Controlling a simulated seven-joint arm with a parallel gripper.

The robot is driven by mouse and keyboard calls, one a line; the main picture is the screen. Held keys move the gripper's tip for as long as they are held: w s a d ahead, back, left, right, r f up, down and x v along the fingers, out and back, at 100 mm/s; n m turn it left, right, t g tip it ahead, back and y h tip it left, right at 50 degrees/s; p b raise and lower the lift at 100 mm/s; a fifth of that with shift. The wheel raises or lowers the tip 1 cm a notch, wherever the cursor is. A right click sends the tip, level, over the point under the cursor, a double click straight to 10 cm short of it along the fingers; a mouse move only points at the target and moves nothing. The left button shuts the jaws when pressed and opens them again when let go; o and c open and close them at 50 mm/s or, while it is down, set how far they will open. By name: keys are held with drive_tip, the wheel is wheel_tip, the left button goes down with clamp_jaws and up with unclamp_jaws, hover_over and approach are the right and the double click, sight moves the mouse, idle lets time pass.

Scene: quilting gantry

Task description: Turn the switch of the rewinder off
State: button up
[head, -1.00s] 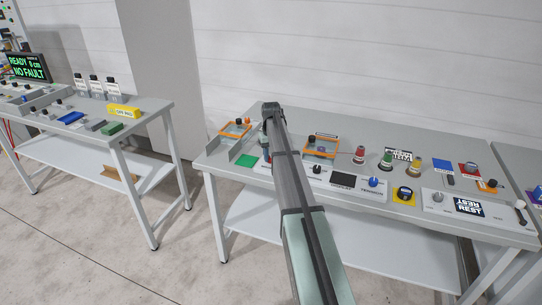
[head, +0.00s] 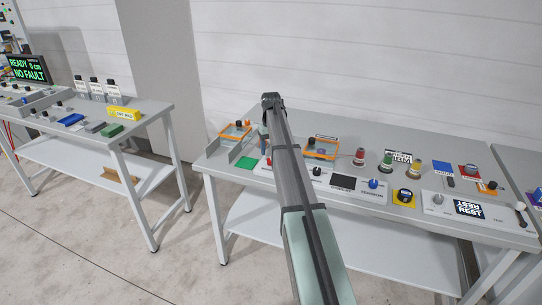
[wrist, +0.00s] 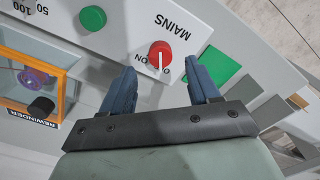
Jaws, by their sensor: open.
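The rewinder (wrist: 66,98) is an orange-framed unit at the left of the wrist view, with its name on a label. It holds a purple round part (wrist: 33,77) and a black knob (wrist: 41,107), whose setting I cannot make out. In the head view the rewinder (head: 321,155) stands just right of my arm. My gripper (wrist: 162,72) is open and empty. Its fingers point toward a red knob (wrist: 160,53) labelled MAINS, apart from the rewinder. In the head view my arm mostly hides the gripper.
A green knob (wrist: 92,18) sits beside the red one on the same panel. A green square (wrist: 212,68) lies beyond it. Another orange-framed unit (head: 235,131) stands left of my arm. Several coloured spools and knobs, including a blue knob (head: 374,183), crowd the table's right.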

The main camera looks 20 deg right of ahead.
wheel_tip(320, 180, up, 9)
idle(0.3)
idle(0.5)
